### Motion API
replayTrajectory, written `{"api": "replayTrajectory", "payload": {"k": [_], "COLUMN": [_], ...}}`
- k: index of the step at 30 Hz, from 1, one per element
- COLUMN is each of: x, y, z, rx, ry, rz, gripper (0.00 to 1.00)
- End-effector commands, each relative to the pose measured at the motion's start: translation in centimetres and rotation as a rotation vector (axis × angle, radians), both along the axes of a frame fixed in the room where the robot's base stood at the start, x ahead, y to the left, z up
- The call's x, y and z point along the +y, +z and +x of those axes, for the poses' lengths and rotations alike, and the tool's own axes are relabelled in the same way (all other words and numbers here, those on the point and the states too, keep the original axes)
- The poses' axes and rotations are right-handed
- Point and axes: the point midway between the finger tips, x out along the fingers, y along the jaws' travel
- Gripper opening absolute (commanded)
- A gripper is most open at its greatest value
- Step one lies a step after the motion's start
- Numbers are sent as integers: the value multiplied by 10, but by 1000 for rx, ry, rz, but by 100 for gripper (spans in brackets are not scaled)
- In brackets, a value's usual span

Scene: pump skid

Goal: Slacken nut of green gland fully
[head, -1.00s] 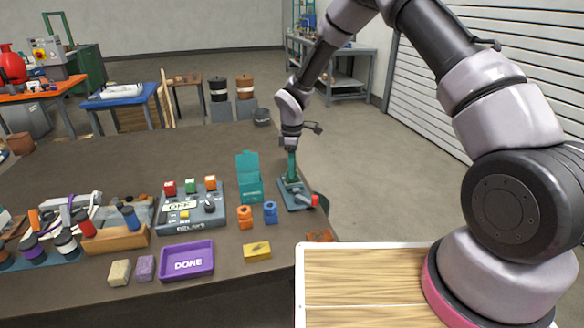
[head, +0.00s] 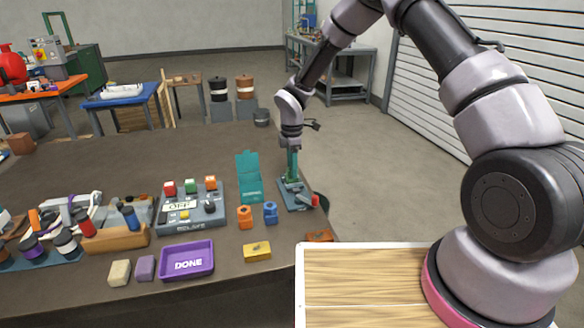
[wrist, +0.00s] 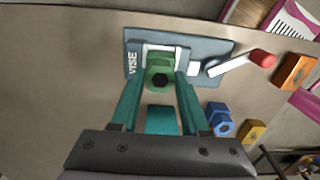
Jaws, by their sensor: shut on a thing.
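The green gland (wrist: 160,78) sits in the grey-blue vise (wrist: 205,50), seen from above in the wrist view. A dark hole shows in the middle of its nut. My gripper (wrist: 161,80) has its two teal fingers on either side of the green nut and is shut on it. In the head view my gripper (head: 292,165) points down over the vise (head: 297,196) near the bench's right edge. There the gland is mostly hidden by the fingers. The vise handle has a red knob (wrist: 262,58).
An orange gland (head: 245,217) and a blue gland (head: 270,212) stand in front of the vise.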

Motion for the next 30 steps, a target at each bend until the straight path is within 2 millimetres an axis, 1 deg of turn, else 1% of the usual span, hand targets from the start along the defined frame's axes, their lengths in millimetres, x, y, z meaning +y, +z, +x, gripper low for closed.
{"api": "replayTrajectory", "payload": {"k": [5, 6, 8, 17, 20, 23, 30], "x": [0, 0, 0, 0, 0, 0, 0], "y": [0, 0, 0, 0, 6, 19, 68], "z": [0, 0, 0, 0, 0, 1, 1], "rx": [-1, -1, 0, 0, -1, -4, -4], "ry": [-1, -1, -1, -2, -2, -3, -3], "rz": [0, 0, 0, 0, 0, 2, 2], "gripper": [0, 53, 76, 76, 76, 76, 76]}}
